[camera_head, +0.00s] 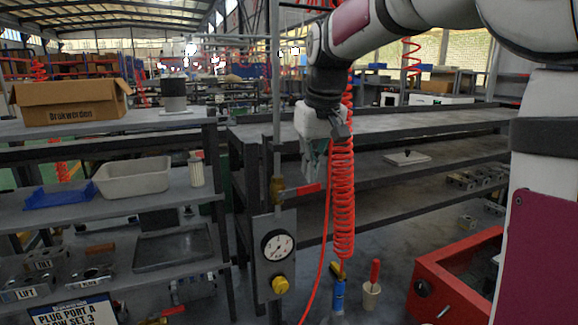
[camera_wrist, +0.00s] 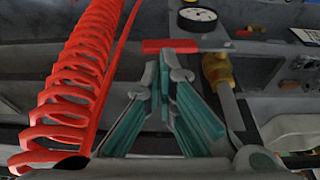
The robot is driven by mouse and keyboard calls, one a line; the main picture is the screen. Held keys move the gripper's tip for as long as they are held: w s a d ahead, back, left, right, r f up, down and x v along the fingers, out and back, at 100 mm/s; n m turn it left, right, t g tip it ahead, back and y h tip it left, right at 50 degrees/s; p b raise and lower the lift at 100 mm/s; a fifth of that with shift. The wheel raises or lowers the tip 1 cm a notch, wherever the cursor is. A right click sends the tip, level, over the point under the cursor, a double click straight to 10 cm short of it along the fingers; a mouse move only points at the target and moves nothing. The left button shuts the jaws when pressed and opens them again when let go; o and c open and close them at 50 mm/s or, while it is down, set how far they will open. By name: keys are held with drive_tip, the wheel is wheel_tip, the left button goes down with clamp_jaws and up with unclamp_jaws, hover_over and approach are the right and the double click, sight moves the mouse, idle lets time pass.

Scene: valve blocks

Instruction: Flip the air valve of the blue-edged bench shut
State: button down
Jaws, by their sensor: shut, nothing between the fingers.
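The air valve has a brass body (camera_head: 277,189) on a vertical grey pipe, with a red lever (camera_head: 306,188) pointing right, roughly level and across the pipe. In the wrist view the red lever (camera_wrist: 185,46) lies across just beyond my fingertips, and the brass body (camera_wrist: 217,72) is to their right. My gripper (camera_head: 311,178) points down just above the lever in the head view. Its green-padded fingers (camera_wrist: 159,62) are shut and empty, close to the lever; I cannot tell whether they touch it. No blue bench edge is clear beside this valve.
A pressure gauge (camera_head: 278,245) and yellow knob (camera_head: 280,285) sit on the panel below. A coiled red hose (camera_head: 342,200) hangs close to my gripper's right. Shelves with bins stand left; a red box (camera_head: 450,275) stands right.

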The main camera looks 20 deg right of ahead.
drive_tip(key=shift+f, duration=0.15)
drive_tip(key=shift+d+f, duration=0.2)
drive_tip(key=shift+f, duration=0.5)
drive_tip(key=shift+s, duration=0.1)
